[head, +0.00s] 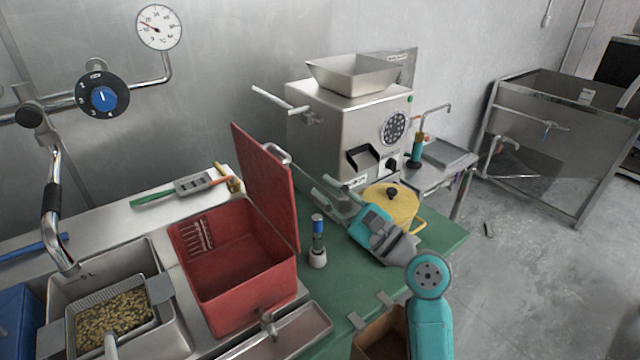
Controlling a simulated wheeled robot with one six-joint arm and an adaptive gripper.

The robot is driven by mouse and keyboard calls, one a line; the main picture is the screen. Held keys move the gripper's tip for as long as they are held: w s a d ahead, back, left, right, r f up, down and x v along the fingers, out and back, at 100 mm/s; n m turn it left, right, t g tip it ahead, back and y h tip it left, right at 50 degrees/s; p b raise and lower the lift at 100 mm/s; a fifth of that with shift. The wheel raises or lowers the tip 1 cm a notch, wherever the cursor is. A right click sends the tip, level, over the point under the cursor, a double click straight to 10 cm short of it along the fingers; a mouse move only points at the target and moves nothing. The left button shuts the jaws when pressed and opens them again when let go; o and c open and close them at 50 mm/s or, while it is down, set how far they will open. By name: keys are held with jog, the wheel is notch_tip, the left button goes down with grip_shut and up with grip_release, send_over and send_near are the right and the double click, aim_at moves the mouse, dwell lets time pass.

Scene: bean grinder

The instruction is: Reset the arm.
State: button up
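My arm shows at the lower right in teal and grey. Its wrist is over the green mat (445,240), in front of the yellow pot (398,205). My gripper (321,186) points up and to the left, in front of the steel grinder (345,120). Its two grey fingers look parallel and apart, with nothing seen between them. The grinder has a hopper (352,75) on top and a dark outlet at its front. My wrist hides part of the pot and the mat.
A red box (235,295) with its lid raised stands left of my gripper. A basket of beans (115,318) sits in a sink at lower left.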

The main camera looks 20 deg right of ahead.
jog(key=s+f+n+g+h, duration=0.1)
jog(key=s+f+n+h, duration=0.3)
jog(key=s+f, duration=0.7)
jog(key=s+f+n+g+h, duration=0.1)
jog(key=s+f+h, duration=0.55)
jog(key=f, duration=0.75)
jog(key=s+a+n+g, duration=0.1)
jog(key=s+n+g, duration=0.1)
jog(key=s+n, duration=1.5)
jog(key=s, duration=1.1)
jog(key=shift+a+f, duration=0.4)
